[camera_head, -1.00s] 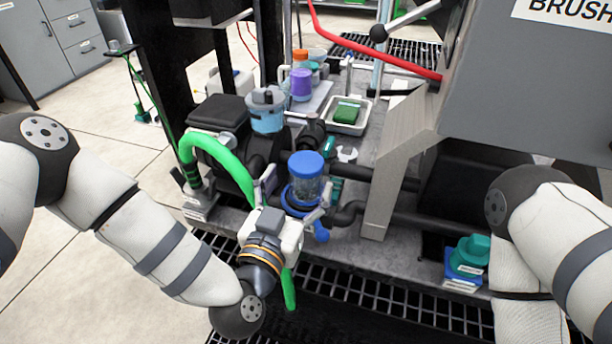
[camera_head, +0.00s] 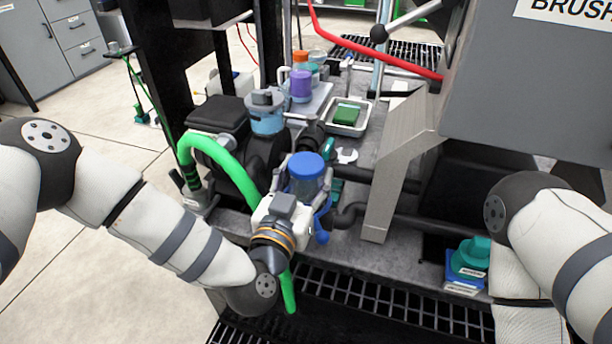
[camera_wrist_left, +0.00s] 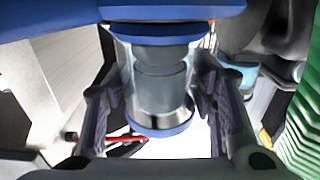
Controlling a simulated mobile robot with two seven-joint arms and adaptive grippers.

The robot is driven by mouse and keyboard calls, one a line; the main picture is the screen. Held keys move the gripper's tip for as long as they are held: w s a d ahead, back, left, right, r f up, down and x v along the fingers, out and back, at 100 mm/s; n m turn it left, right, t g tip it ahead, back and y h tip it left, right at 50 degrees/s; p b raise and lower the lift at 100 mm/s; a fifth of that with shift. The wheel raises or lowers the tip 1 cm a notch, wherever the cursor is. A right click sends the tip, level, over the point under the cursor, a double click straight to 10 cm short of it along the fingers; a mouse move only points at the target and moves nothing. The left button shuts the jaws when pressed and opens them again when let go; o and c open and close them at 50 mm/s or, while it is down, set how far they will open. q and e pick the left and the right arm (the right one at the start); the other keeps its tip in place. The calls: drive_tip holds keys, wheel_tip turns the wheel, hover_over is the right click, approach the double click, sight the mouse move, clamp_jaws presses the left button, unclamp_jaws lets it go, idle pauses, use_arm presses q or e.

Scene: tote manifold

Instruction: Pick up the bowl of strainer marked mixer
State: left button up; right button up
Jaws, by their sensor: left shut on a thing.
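The strainer bowl is a clear cylinder (camera_head: 308,186) under a blue cap (camera_head: 306,164), upright at the front of the skid. In the left wrist view the clear bowl (camera_wrist_left: 160,82) stands between my finger pads, with a blue ring at its lower end. My left gripper (camera_head: 302,194) is shut on the bowl from the front; its fingers (camera_wrist_left: 165,100) lie on either side. My gripper hides the bowl's lower part in the head view. No mixer marking is readable on it. My right arm enters at the right edge; its gripper is out of view.
A green hose (camera_head: 225,160) arches close left of my left gripper. A sheet-metal plate (camera_head: 396,165) rises to the right. A tray with a green block (camera_head: 348,128) lies further back. Floor grating (camera_head: 390,310) is in front.

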sight(301, 173)
use_arm(q)
wheel_tip(301, 173, up, 3)
drive_tip(key=shift+p, duration=0.3)
drive_tip(key=s+a+r+p, duration=0.3)
drive_tip(key=s+a+r, duration=0.3)
drive_tip(key=a+r, duration=0.4)
drive_tip(key=shift+a, duration=1.3)
use_arm(e)
drive_tip(key=w+r+t, duration=0.1)
drive_tip(key=w+r, duration=0.3)
drive_tip(key=shift+w+r+t, duration=0.25)
drive_tip(key=shift+r+t, duration=0.05)
drive_tip(key=shift+t, duration=0.1)
use_arm(q)
drive_tip(key=shift+s, duration=0.1)
